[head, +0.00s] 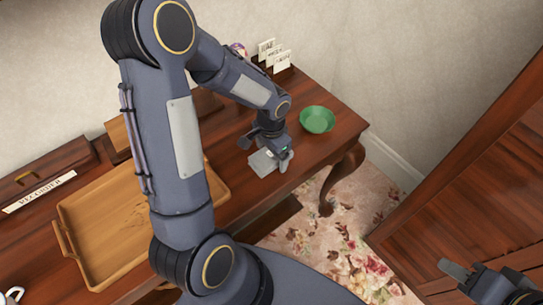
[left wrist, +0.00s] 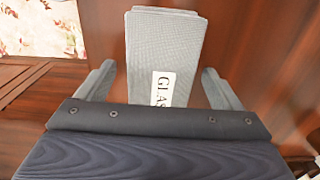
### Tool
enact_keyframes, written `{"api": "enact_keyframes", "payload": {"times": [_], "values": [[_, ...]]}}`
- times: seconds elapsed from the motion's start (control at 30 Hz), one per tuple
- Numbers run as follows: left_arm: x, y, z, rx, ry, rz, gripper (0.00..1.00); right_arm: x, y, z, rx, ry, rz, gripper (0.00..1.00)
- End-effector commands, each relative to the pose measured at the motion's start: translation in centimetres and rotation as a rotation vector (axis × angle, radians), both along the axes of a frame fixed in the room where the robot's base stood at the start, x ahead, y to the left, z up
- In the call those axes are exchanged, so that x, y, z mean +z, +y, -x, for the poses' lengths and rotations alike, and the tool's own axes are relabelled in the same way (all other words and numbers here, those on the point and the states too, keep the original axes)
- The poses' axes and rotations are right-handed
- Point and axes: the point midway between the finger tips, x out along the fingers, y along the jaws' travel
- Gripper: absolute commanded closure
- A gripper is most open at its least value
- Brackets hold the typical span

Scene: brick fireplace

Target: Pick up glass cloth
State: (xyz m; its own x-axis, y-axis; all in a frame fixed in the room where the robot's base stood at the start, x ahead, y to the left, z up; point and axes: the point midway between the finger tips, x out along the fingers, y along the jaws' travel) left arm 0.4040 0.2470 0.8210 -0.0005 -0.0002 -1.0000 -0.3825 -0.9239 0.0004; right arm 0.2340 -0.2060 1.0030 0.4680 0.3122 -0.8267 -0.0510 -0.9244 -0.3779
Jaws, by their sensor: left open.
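The glass cloth (left wrist: 165,50) is a folded grey cloth with a white label reading "GLAS", the rest of it hidden by my gripper. It lies on the wooden table, and in the head view the grey cloth (head: 262,163) shows under my left gripper. My left gripper (head: 272,158) is open, pointing down, close over the cloth. In the left wrist view its two fingers (left wrist: 158,88) stand apart on either side of the cloth. I cannot tell whether they touch it. My right gripper (head: 462,277) shows only partly at the lower right, away from the table.
A green bowl (head: 317,120) stands right of the cloth near the table's (head: 345,128) end. A rack of white cards (head: 274,54) is at the back. A wooden tray (head: 75,208) and a box labelled "RECORDER" (head: 40,190) are at left. A wooden panel (head: 490,190) rises at right.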

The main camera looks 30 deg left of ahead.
Motion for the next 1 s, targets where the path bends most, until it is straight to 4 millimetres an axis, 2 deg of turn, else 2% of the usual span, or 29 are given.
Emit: {"api": "enact_keyframes", "payload": {"times": [0.1, 0.47, 0.77, 0.87, 1.0], "values": [[0.0, 0.0, 0.0, 0.0, 0.0, 0.0, 0.13, 0.0, 0.0, 0.0, 0.0, 0.0, 0.0, 0.64], [0.1, 0.0, 0.0, 0.0, 0.0, 0.0, 0.6, 0.0, 0.0, 0.0, 0.0, 0.0, 0.0, 0.64], [0.2, 0.0, 0.0, 0.001, -0.002, 0.0, 0.61, 0.0, 0.0, 0.0, 0.0, 0.0, 0.0, 0.64], [0.8, 0.0, -0.1, 0.001, -0.003, 0.0, 0.61, -0.1, 0.0, 0.0, 0.0, 0.0, 0.0, 0.64], [2.5, 0.0, -0.1, 0.0, -0.005, 0.0, 0.61, -0.3, 0.0, 0.0, 0.0, 0.0, 0.0, 0.64]]}}
